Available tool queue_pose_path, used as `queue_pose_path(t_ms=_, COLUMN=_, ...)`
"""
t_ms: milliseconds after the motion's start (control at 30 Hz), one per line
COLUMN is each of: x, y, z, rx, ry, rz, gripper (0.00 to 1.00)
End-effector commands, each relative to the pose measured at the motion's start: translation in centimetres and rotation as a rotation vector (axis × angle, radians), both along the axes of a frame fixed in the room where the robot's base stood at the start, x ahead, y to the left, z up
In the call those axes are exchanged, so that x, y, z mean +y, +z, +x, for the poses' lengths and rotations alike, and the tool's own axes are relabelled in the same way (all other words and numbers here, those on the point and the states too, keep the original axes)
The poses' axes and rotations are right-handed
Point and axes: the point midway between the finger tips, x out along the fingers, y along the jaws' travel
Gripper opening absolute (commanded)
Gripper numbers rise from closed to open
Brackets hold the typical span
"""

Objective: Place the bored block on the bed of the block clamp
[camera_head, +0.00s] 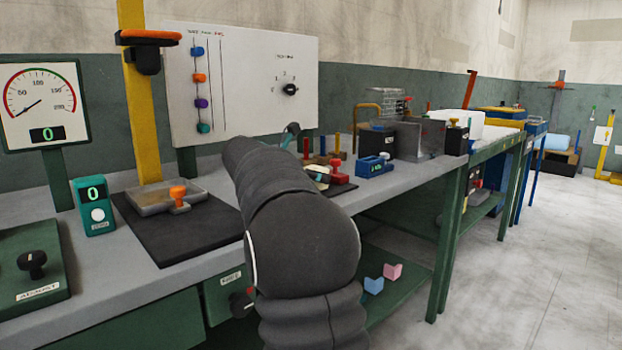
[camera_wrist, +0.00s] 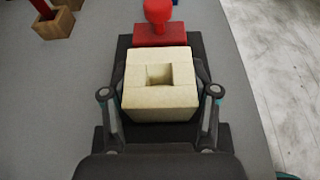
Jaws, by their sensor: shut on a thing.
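The bored block (camera_wrist: 160,105) is a pale cream cube with a square hole in its top face. My gripper (camera_wrist: 160,94) is shut on it, one finger at each side. The block clamp (camera_wrist: 160,34) shows beyond the block in the wrist view, with a red body, a round red knob and a dark base around and under the block. I cannot tell whether the block touches the bed.
A wooden block (camera_wrist: 54,24) with a red peg stands at the upper left of the wrist view. A blue device (camera_head: 374,166) sits right of the clamp on the grey bench. A clear box (camera_head: 420,139) stands farther back. The bench edge runs close on the right.

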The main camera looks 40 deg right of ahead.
Motion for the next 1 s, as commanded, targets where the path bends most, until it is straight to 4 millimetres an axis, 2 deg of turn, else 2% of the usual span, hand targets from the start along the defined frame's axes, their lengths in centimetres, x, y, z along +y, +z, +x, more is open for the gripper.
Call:
queue_pose_path(t_ms=333, x=0.0, y=-0.3, z=0.0, rx=-0.001, ry=0.000, rz=-0.001, gripper=0.30)
queue_pose_path(t_ms=367, x=0.0, y=-0.3, z=0.0, rx=-0.001, ry=0.000, rz=-0.001, gripper=0.62)
queue_pose_path(t_ms=400, x=0.0, y=-0.3, z=0.0, rx=-0.001, ry=0.000, rz=-0.001, gripper=0.72)
queue_pose_path(t_ms=467, x=0.0, y=-0.3, z=0.0, rx=-0.001, ry=0.000, rz=-0.001, gripper=0.85)
queue_pose_path(t_ms=867, x=0.0, y=0.2, z=0.0, rx=-0.002, ry=-0.001, rz=-0.001, gripper=0.85)
queue_pose_path(t_ms=1000, x=1.6, y=0.8, z=-0.1, rx=-0.003, ry=0.003, rz=-0.001, gripper=0.85)
